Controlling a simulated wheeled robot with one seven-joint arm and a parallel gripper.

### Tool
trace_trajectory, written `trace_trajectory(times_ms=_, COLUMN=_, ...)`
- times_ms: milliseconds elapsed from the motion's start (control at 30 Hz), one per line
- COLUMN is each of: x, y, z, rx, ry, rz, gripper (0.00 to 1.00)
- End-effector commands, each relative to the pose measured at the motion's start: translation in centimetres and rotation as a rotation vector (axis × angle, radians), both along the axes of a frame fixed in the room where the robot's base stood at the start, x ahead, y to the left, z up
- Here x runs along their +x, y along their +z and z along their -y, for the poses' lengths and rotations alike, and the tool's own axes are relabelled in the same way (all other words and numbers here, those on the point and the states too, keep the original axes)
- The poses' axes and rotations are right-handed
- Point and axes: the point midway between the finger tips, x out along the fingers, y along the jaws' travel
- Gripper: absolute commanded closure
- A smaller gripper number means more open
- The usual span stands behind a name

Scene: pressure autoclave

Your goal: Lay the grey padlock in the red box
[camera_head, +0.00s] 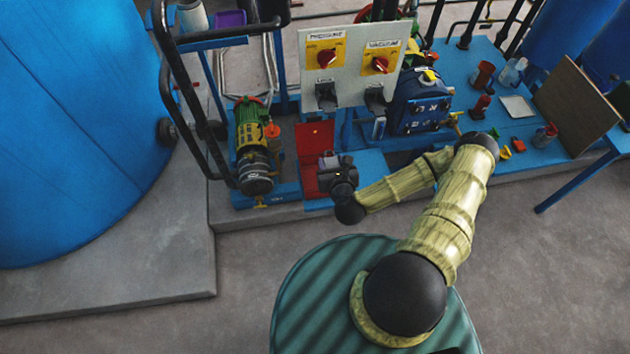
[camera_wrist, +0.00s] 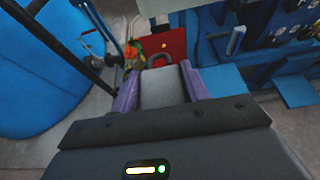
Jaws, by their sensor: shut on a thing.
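My gripper (camera_head: 332,164) is over the lower right part of the red box (camera_head: 310,178), whose red lid (camera_head: 315,136) stands open at the back. In the wrist view my gripper (camera_wrist: 161,78) has its two purple-grey fingers shut on the sides of the grey padlock (camera_wrist: 164,90). The padlock's shackle points away from my wrist, toward the red box (camera_wrist: 174,46). In the head view the padlock is mostly hidden by my gripper. I cannot tell how high it is above the box floor.
A green and yellow pump (camera_head: 250,135) stands left of the box. A white panel with red knobs (camera_head: 350,65) rises behind it. A blue case (camera_head: 420,105) is to the right.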

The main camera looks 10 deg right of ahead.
Motion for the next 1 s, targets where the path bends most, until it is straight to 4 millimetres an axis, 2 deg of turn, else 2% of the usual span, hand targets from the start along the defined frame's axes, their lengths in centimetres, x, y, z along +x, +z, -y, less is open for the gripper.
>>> trace_trajectory(times_ms=233, x=0.1, y=-0.1, z=0.0, rx=-0.001, ry=0.001, rz=0.001, gripper=0.80)
trace_trajectory(times_ms=367, x=0.6, y=-1.0, z=0.1, rx=-0.003, ry=0.012, rz=0.002, gripper=0.80)
trace_trajectory(times_ms=1000, x=8.1, y=-9.6, z=1.4, rx=-0.006, ry=0.184, rz=0.004, gripper=0.80)
